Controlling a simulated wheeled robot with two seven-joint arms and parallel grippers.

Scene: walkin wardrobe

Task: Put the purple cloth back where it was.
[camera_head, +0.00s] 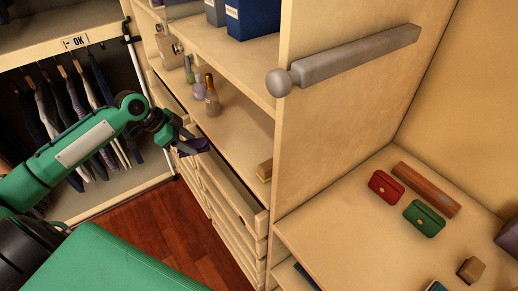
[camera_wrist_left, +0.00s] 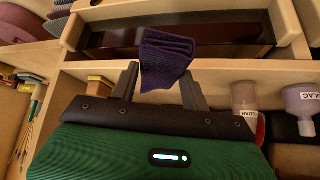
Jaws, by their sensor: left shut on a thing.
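The purple cloth (camera_head: 193,146) is a small folded bundle held at the tip of my left gripper (camera_head: 183,147), in front of the drawer column. In the left wrist view the cloth (camera_wrist_left: 167,58) hangs between the two fingers of the gripper (camera_wrist_left: 160,88), which is shut on it. An open drawer (camera_head: 237,194) lies just below and to the right of the cloth in the head view. In the wrist view a drawer with a dark interior (camera_wrist_left: 215,31) is behind the cloth. My right gripper is not in view.
Bottles (camera_head: 211,96) stand on the shelf above the drawers. A grey rail (camera_head: 350,58) juts from the upright panel (camera_head: 330,125). A red purse (camera_head: 386,187) and a green purse (camera_head: 424,218) lie on the right shelf. Clothes (camera_head: 75,100) hang at left. The wooden floor (camera_head: 150,235) is clear.

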